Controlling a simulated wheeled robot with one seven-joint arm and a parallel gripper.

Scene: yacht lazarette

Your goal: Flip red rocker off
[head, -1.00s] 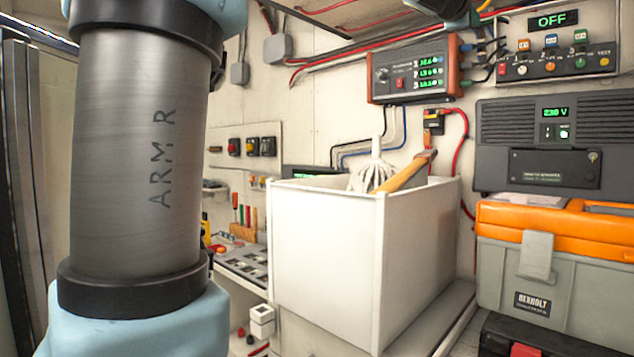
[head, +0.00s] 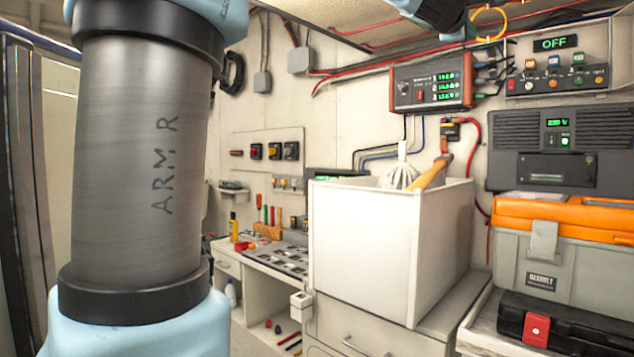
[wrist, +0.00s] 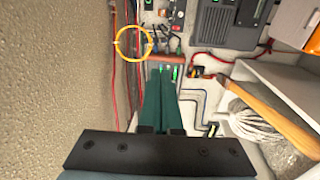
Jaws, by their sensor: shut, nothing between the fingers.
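The power supply box (head: 432,82) with reddish-brown ends and green digits hangs on the back wall. A small red rocker (head: 420,96) sits on its face, left of the digits; its tilt is too small to read. The switch panel (head: 556,62) to the right shows a green "OFF" and also has a small red switch (head: 512,85) at its left end. In the wrist view, my gripper (wrist: 160,72) has green fingers, shut and empty, pointing at the power supply box, which they partly cover. In the head view the fingers do not show.
A white bin (head: 365,250) holding a whisk-like mop head and a wooden handle stands below. An orange-topped toolbox (head: 565,220) is at right. A yellow ring (wrist: 132,43) and red cables run close to the fingers. The ceiling panel is close above.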

